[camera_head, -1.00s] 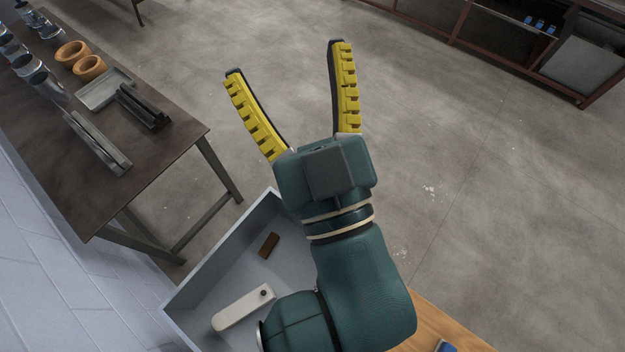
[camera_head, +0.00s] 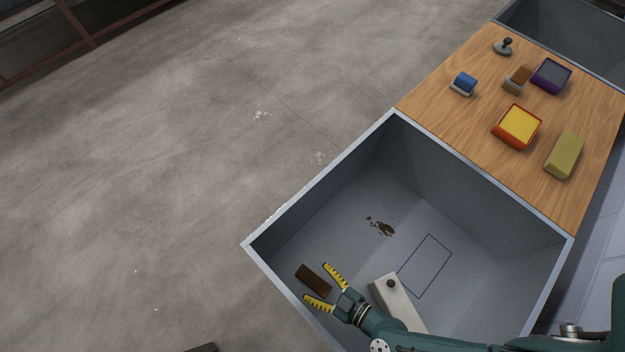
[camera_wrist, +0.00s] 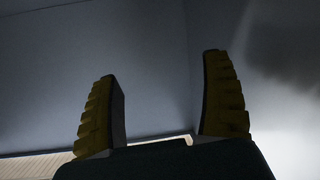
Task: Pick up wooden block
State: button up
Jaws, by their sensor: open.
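The wooden block (camera_head: 313,280), dark brown and oblong, lies in the grey bin (camera_head: 318,190) in the head view, near its left corner. My gripper (camera_head: 316,281) has its yellow-padded fingers spread, and in the head view their tips appear on either side of the block's near end. Its height above the block is hard to tell. In the wrist view, the open fingers (camera_wrist: 165,95) stand against plain grey surfaces that meet at a vertical corner. The block cannot be made out there.
Brown marks (camera_head: 381,227) and a blue outlined rectangle (camera_head: 425,265) are on the bin's inside. A wooden tabletop (camera_head: 455,115) adjoins the bin, with several small coloured blocks and sanding-type tools.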

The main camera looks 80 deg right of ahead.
jog(key=g+y+b, duration=0.1)
send_near(316, 282)
jog(key=w+f, duration=0.1)
jog(key=w+d+f, duration=0.1)
jog(key=shift+w+d+m, duration=0.25)
jog(key=shift+w+m, duration=0.05)
jog(key=shift+m, duration=0.1)
jog(key=shift+w+f, duration=0.15)
jog(key=shift+f, duration=0.1)
jog(key=x, duration=0.4)
jog(key=b+x, duration=0.1)
jog(key=x, duration=0.2)
jog(key=shift+w+r, duration=0.25)
jog(key=shift+r, duration=0.05)
jog(key=shift+s, duration=0.15)
jog(key=c, duration=1.4)
